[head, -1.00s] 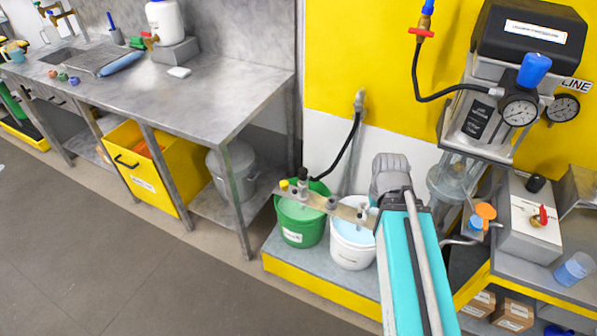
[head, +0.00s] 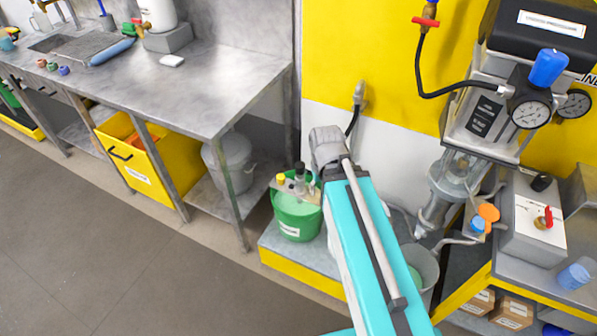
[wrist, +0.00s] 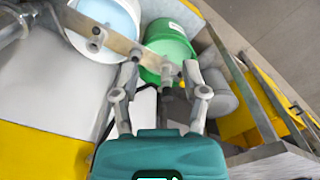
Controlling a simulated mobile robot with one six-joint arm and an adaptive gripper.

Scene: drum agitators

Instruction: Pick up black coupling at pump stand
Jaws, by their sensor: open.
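A small black piece (head: 541,182) lies on top of the grey box at the pump stand (head: 530,228) on the right. It looks like the black coupling, but it is too small to be certain. A dark-topped fitting (head: 299,170) also stands on the bar over the green bucket, beside a yellow-capped one (head: 281,179). My gripper (wrist: 162,63) is open and empty in the wrist view. Its fingers point toward the bar (wrist: 120,43) and the green bucket (wrist: 170,38), with a grey stub of the bar showing between them. In the head view my arm hides the gripper.
A red-handled valve (head: 545,218), an orange disc (head: 489,212) and a blue cup (head: 575,274) sit near the black piece. The gauge unit (head: 490,110) rises behind. A workbench (head: 215,85) stands left. The floor (head: 110,270) in front is clear.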

